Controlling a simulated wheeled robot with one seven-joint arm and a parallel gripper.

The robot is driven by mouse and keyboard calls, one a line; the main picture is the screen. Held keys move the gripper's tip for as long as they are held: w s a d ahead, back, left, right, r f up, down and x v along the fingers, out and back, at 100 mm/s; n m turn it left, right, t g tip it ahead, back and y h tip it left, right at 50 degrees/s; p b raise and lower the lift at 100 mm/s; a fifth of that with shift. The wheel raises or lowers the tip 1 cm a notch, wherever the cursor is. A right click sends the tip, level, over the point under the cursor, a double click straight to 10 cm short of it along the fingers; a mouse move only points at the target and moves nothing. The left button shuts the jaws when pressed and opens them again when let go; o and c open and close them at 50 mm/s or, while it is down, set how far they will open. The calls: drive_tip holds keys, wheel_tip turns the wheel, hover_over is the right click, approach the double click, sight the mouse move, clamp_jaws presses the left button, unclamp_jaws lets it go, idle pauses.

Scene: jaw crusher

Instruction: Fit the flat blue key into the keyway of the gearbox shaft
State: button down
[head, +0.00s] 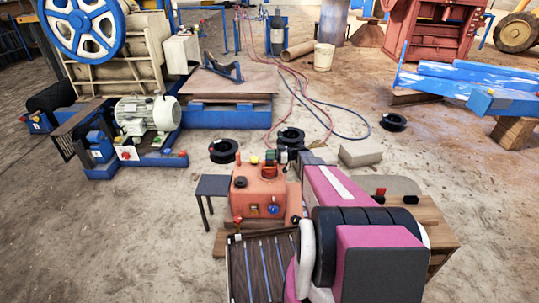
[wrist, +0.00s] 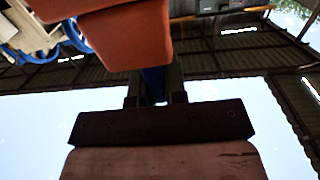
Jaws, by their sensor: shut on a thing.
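In the wrist view my gripper (wrist: 155,88) is shut on a narrow blue piece, the flat blue key (wrist: 153,84), of which only a part shows between the fingers. An orange body (wrist: 130,38) fills the upper middle of that view, just beyond the fingertips, and hides what lies at them. In the head view the orange gearbox-like box (head: 260,190) stands on a low wooden support, with small knobs and a dark round fitting on top. My pink arm reaches along its right side. The shaft's keyway cannot be made out, nor whether the key touches anything.
A small dark side table (head: 213,187) stands left of the orange box. A slatted dark rack (head: 263,268) is in front of it. A wooden bench (head: 432,222) lies right of my arm. Black rings (head: 223,150) and a pale block (head: 360,153) lie behind.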

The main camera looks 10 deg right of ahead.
drive_tip(key=shift+f, duration=0.55)
drive_tip(key=c, duration=1.1)
unclamp_jaws()
drive_tip(key=s+d, duration=0.2)
drive_tip(key=d, duration=0.8)
drive_tip(key=shift+d, duration=0.3)
